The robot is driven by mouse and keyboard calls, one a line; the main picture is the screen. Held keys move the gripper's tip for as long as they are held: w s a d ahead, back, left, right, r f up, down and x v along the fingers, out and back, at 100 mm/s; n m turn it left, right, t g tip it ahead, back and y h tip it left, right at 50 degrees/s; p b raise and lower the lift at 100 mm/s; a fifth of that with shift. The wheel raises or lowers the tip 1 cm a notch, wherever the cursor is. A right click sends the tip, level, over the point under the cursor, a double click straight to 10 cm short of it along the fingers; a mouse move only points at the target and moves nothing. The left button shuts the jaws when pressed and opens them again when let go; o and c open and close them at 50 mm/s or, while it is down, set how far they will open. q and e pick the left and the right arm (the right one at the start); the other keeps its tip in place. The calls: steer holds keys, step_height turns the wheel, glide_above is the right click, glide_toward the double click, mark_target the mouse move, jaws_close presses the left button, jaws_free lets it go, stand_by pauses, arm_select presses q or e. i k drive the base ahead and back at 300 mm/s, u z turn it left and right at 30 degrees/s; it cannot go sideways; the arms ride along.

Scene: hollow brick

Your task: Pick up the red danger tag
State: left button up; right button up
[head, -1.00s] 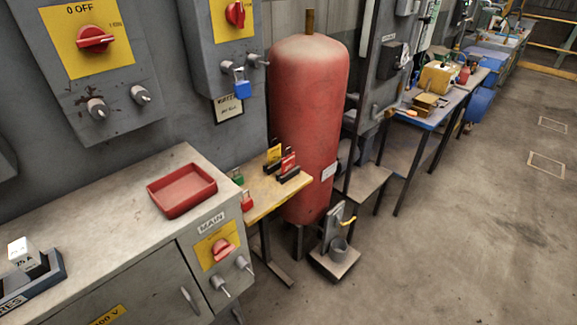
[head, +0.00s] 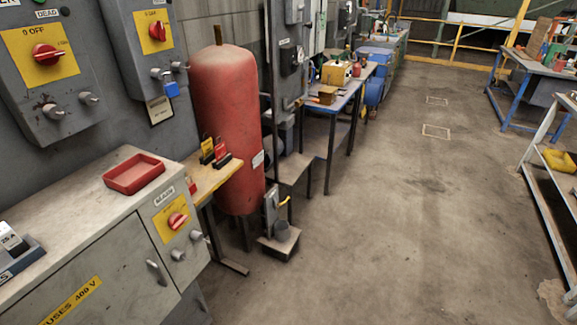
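A small red tag (head: 219,149), likely the danger tag, stands upright in a dark holder on a small wooden-topped table (head: 212,183) between the grey cabinet and the red tank. A yellow tag (head: 206,146) stands in a similar dark holder beside it, on its left. The writing on both tags is too small to read. Neither of my grippers shows in the head view.
A grey cabinet (head: 60,235) with a red tray (head: 134,174) on top stands at the left. A red tank (head: 228,120) rises behind the small table. A low stand (head: 279,243) sits on the floor near it. Open floor (head: 390,230) lies to the right.

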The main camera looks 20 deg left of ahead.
mark_target(220, 150)
steer(key=z, duration=0.35)
steer(key=k, duration=0.55)
steer(key=z, duration=0.55)
steer(key=i, duration=1.95)
steer(key=u, duration=0.4)
steer(key=i, duration=1.95)
steer(key=u, duration=1.4)
steer(key=i, duration=1.05)
steer(key=u, duration=1.2)
